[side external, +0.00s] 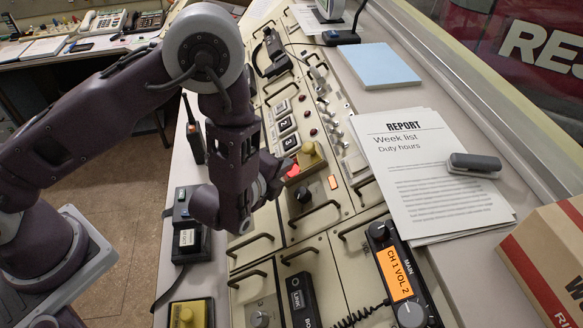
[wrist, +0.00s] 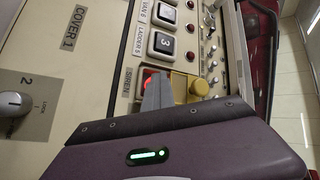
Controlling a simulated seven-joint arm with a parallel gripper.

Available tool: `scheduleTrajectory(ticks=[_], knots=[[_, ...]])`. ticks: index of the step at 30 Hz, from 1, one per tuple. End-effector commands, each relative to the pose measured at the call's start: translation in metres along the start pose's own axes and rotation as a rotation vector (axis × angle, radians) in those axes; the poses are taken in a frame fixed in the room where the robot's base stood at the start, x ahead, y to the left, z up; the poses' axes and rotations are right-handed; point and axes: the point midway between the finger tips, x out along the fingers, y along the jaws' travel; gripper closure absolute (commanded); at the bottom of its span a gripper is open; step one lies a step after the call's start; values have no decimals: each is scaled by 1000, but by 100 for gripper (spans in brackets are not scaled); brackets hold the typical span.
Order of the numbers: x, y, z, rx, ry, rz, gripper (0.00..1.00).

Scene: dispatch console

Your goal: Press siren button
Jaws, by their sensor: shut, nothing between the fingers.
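The siren button (wrist: 148,77) is red and sits beside the SIREN label (wrist: 127,83) on the console in the wrist view. It is partly hidden behind my fingers. In the side view its red part (side external: 293,171) shows just right of my gripper (side external: 281,172). My gripper also shows in the wrist view (wrist: 158,88), with its grey fingers together and empty, right over the button's edge. I cannot tell whether the fingertips touch it.
Numbered switches (side external: 287,125) lie beyond the button. A radio unit (side external: 396,270) with an orange display is at the lower right. Report papers (side external: 430,190) lie on the right ledge, with a box (side external: 550,260) below.

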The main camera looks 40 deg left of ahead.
Motion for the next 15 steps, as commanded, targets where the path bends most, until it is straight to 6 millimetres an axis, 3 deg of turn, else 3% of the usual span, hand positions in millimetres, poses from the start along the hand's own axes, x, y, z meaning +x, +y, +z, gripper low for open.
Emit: scheduleTrajectory(ticks=[15], knots=[[-11,-7,7,0,0,0,100]])
